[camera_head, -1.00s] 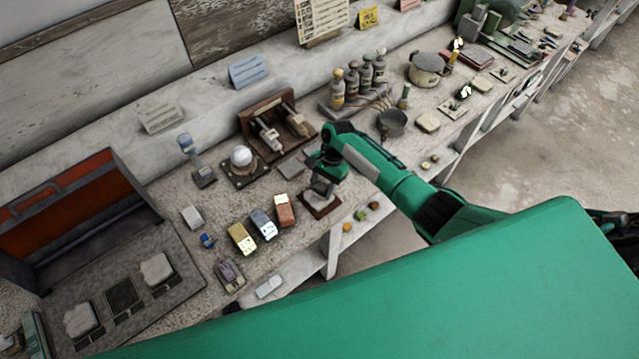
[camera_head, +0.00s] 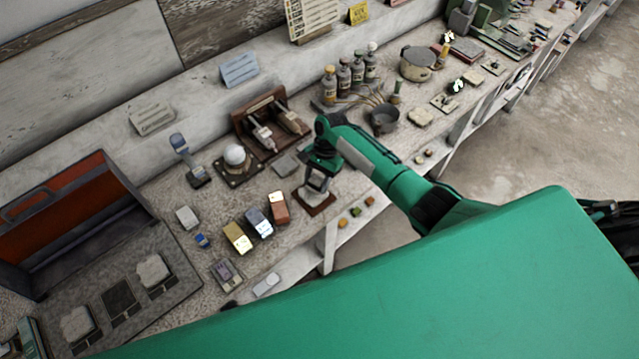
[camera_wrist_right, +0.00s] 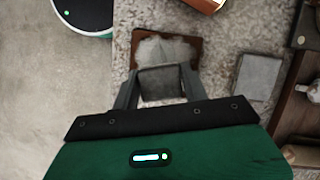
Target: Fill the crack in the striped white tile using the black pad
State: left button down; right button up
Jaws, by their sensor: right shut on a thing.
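My right gripper (camera_head: 318,184) is over a brown board (camera_head: 315,206) at the front edge of the bench. In the right wrist view the gripper (camera_wrist_right: 158,88) is shut on a dark grey, squarish pad (camera_wrist_right: 161,82), likely the black pad. The brown board (camera_wrist_right: 197,42) lies under it, with a whitish, patchy surface (camera_wrist_right: 160,50) on top that may be the tile. The pad and fingers hide its near part. I cannot make out stripes or a crack, or whether the pad touches the surface. My left gripper is not in view.
A yellow block (camera_head: 237,237), a blue-grey block (camera_head: 259,222) and a red-brown block (camera_head: 279,207) stand left of the board. A white ball on a base (camera_head: 235,155) and a wooden rack (camera_head: 262,112) are behind. A grey slab (camera_wrist_right: 258,76) lies beside the board.

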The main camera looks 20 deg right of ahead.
jog(key=shift+s+r, duration=0.1)
jog(key=shift+r, duration=1.1)
jog(key=shift+r, duration=0.15)
jog(key=shift+r, duration=1.9)
